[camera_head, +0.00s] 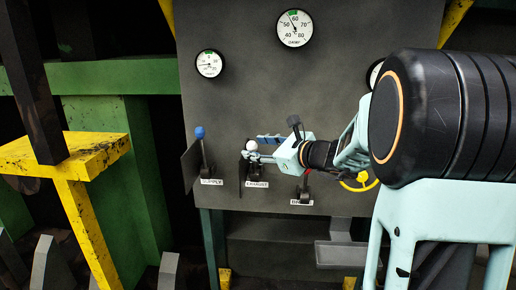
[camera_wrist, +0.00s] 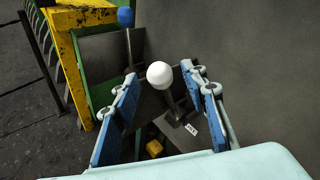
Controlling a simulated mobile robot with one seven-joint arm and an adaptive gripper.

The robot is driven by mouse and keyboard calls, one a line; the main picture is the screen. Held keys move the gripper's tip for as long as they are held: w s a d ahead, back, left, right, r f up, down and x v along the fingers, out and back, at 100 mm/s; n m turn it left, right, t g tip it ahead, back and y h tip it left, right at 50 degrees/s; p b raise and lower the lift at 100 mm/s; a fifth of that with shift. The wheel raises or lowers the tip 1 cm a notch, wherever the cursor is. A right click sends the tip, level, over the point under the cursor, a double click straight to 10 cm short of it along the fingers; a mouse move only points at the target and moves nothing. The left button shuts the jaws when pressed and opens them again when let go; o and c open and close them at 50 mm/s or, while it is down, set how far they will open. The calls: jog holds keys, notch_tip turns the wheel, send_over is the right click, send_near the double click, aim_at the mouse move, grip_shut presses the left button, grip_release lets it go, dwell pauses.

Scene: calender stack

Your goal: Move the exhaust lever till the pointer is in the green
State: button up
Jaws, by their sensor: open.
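The exhaust lever (camera_head: 251,145) has a white ball knob and stands above the EXHAUST label (camera_head: 257,184) on the grey panel. My gripper (camera_head: 252,152) is at this lever, and its fingers partly hide it. In the wrist view the white knob (camera_wrist: 160,75) lies between the two blue fingers of my open gripper (camera_wrist: 164,92), with a gap on each side. The upper gauge (camera_head: 294,28) has a small green mark near its top, and its pointer tilts up and left. The left gauge (camera_head: 209,63) also has a green mark at the top; its pointer looks turned left.
The blue-knobbed supply lever (camera_head: 203,148) stands just left, beside a side plate (camera_wrist: 112,65). A third lever (camera_head: 303,188) is below my wrist. My arm partly covers a right gauge (camera_head: 374,74) and a yellow handwheel (camera_head: 360,182). A yellow post (camera_head: 85,215) stands at left.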

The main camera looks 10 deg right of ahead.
jog(key=v, duration=1.2)
jog(key=shift+a+f, duration=0.1)
